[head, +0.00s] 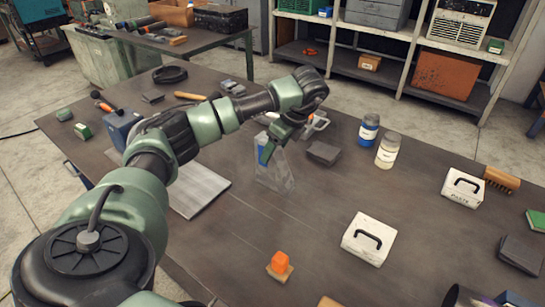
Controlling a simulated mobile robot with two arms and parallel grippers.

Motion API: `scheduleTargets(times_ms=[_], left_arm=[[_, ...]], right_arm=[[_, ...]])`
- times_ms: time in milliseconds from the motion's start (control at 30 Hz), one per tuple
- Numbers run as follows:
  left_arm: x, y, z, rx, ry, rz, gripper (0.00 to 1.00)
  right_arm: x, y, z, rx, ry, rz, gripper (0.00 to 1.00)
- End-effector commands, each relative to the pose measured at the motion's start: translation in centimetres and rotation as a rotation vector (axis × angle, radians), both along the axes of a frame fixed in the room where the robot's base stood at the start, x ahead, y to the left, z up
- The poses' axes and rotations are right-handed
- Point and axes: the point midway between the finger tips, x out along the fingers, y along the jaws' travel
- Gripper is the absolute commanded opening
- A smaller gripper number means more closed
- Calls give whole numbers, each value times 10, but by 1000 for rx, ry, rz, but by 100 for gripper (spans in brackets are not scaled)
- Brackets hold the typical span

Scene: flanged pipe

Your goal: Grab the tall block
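My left gripper (272,146) hangs over the middle of the table, fingers pointing down. It is at the top of an upright, see-through grey piece (276,174) with blue at its upper left. Whether the fingers touch this piece, and how far apart they are, I cannot tell. A small orange block (279,262) stands on a flat tan piece (280,273) near the front of the table, well apart from the gripper. Which thing is the tall block is not clear from this view. My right gripper is not in view.
The dark table (330,205) holds a flat grey plate (198,190), a dark block (323,153), a blue jar (369,130), a pale jar (387,150) and two white handled boxes (368,239) (463,188). A brush (501,179) lies at right. Shelves (400,70) stand behind.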

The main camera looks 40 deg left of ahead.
Motion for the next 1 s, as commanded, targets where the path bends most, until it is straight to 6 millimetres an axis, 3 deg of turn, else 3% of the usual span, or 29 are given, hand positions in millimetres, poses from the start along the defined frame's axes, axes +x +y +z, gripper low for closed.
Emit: scheduleTargets(times_ms=[33,200,433,467,667,700,1000], left_arm=[[-1,5,-3,2,4,2,65],[-2,11,-21,2,2,1,65],[-1,11,-23,1,0,0,65],[-1,11,-23,1,0,0,60],[-1,11,-23,1,0,0,4],[-1,11,-23,1,0,0,0],[0,11,-21,1,-4,0,0]], right_arm=[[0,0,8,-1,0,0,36],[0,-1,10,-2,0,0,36],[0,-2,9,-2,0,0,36],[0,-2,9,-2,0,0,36],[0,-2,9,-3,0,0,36],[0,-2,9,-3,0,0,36],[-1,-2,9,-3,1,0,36]])
